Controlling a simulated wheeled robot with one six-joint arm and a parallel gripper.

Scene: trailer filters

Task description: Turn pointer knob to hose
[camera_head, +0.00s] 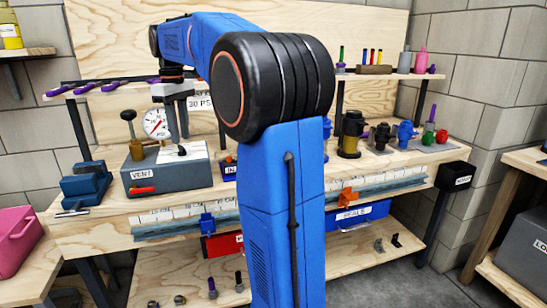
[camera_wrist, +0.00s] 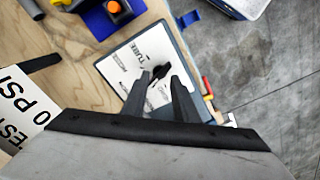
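The black pointer knob (camera_wrist: 159,73) sits on the white label plate (camera_wrist: 122,64) on top of a grey box (camera_head: 166,179) marked VENT. One label on the plate reads TUBE; the others are too small or blurred to read surely. My gripper (camera_head: 178,138) points down over the box top in the head view. In the wrist view my gripper (camera_wrist: 161,65) is open, with its two dark fingers apart and the knob showing between their tips. I cannot tell whether either finger touches the knob. The head view shows the knob only as a small dark spot below the fingers.
A blue vise-like block (camera_head: 85,184) stands left. My arm hides the bench's middle.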

